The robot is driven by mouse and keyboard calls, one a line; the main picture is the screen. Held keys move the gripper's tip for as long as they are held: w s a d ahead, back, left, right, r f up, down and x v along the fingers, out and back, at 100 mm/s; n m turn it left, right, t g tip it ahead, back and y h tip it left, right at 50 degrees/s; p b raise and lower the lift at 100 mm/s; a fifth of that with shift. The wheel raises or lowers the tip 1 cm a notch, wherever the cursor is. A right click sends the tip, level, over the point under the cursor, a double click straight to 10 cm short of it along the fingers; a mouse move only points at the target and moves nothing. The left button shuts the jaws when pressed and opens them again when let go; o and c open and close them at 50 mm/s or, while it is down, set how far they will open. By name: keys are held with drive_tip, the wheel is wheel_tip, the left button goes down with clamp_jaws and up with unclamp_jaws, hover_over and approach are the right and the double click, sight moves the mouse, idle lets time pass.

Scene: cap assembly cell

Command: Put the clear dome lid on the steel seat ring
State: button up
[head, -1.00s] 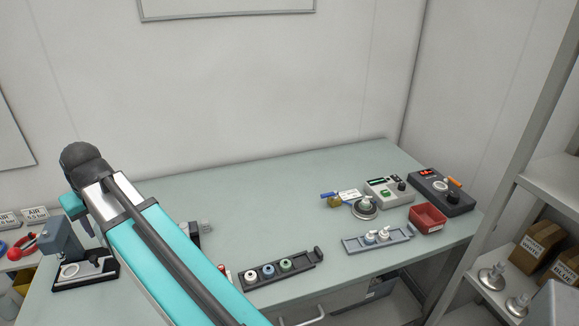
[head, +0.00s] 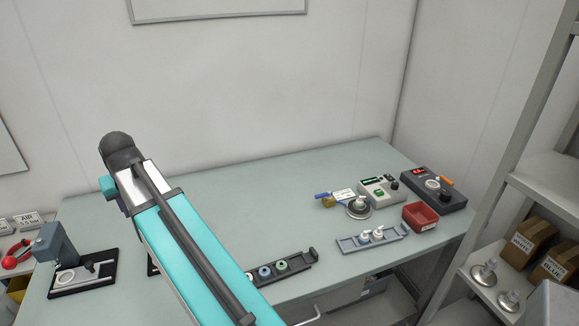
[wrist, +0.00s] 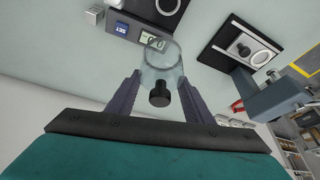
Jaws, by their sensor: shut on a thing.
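In the wrist view, my gripper (wrist: 160,97) is shut on the clear dome lid (wrist: 164,62), a see-through cup shape with a black knob facing the camera. Its two dark fingers stand on either side of it. A pale ring (wrist: 262,58) lies on a black plate at the upper right, apart from the lid. Another ring (wrist: 167,4) shows on a dark fixture at the top edge. I cannot tell which one is the steel seat ring. In the head view, my arm hides the gripper and lid; a ring (head: 90,267) shows on the left black plate.
A grey press (head: 60,245) stands on that black plate (head: 104,272). A digital display (wrist: 128,29) is near the lid. The table's middle is clear.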

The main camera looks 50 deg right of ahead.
drive_tip(key=s+d+m+g+h+p, duration=0.15)
drive_tip(key=s+d+m, duration=0.3)
drive_tip(key=d, duration=0.75)
drive_tip(key=s+d+f+m+p, duration=0.1)
drive_tip(key=s+d+m+p, duration=0.15)
drive_tip(key=s+d, duration=0.65)
drive_tip(key=s+d+m+g+h+p, duration=0.15)
drive_tip(key=d+m, duration=0.25)
drive_tip(key=d, duration=1.1)
drive_tip(key=s+d+m+g+p, duration=0.1)
drive_tip(key=s+d+m, duration=0.2)
drive_tip(key=s+d, duration=0.3)
drive_tip(key=s+d+f+m+g+p, duration=0.1)
drive_tip(key=s+d+m, duration=0.2)
drive_tip(key=s+d, duration=0.4)
drive_tip(key=s+d+m+g+p, duration=0.1)
drive_tip(key=s+d+m, duration=0.2)
drive_tip(key=s, duration=1.4)
drive_tip(key=d, duration=0.4)
drive_tip(key=shift+f, duration=0.35)
drive_tip(key=shift+f, duration=0.15)
drive_tip(key=shift+f+b, duration=0.35)
drive_tip(key=shift+f, duration=0.4)
drive_tip(key=shift+f, duration=0.1)
drive_tip(key=shift+w+f+b, duration=0.1)
drive_tip(key=shift+f+b, duration=0.45)
drive_tip(key=shift+f, duration=0.2)
